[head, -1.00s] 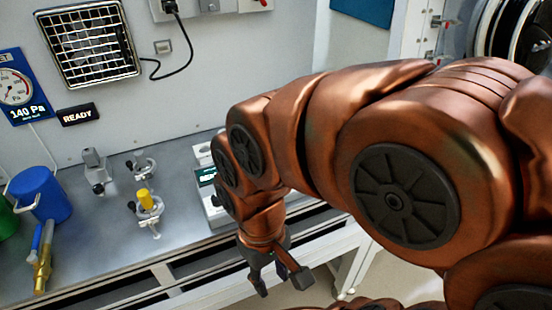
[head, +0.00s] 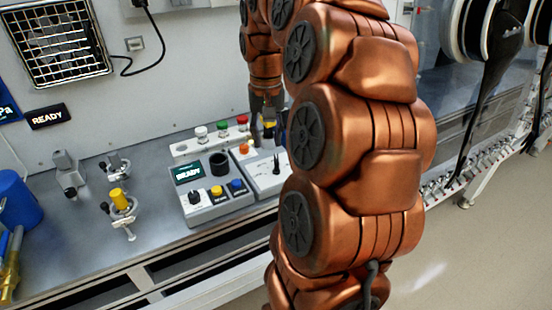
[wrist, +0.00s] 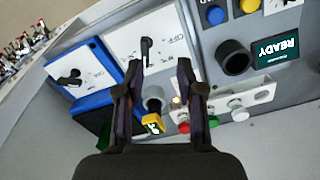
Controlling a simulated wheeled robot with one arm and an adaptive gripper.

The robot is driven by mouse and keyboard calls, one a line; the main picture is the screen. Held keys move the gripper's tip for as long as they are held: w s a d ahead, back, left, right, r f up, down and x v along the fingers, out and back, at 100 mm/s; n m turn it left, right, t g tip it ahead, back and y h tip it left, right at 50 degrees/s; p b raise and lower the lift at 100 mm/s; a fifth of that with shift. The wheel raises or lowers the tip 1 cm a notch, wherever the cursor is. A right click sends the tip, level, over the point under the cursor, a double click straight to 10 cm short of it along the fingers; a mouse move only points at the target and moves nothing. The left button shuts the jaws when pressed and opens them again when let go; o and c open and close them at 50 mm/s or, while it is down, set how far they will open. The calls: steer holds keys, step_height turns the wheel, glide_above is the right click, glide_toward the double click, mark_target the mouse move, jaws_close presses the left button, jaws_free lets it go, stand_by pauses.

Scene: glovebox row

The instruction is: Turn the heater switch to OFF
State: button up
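In the wrist view a white panel with a black lever knob (wrist: 147,52) lies ahead of my fingertips; lettering around the knob is too small to read surely. A second black knob (wrist: 72,78) sits on a white plate with a blue body to its left. I cannot tell which one is the heater switch. In the head view one black knob (head: 276,163) stands upright on the pale box. My gripper (wrist: 159,64) is open and empty, with the first knob seen between its fingertips, apparently apart from it. In the head view my gripper (head: 267,138) is above the back of the pale box, partly hidden.
Left of it is a grey control box (head: 213,207) with a READY display and buttons. A strip with white, green and red knobs (head: 222,129) runs behind. Clamps (head: 120,200) stand on the bench at left. My arm hides the bench to the right.

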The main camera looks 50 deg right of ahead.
mark_target(276, 159)
steer(key=d, duration=0.3)
steer(key=shift+s+d+m, duration=0.1)
steer(key=shift+m, duration=0.3)
steer(key=shift+f+p, duration=0.65)
steer(key=shift+f, duration=3.2)
jaws_close()
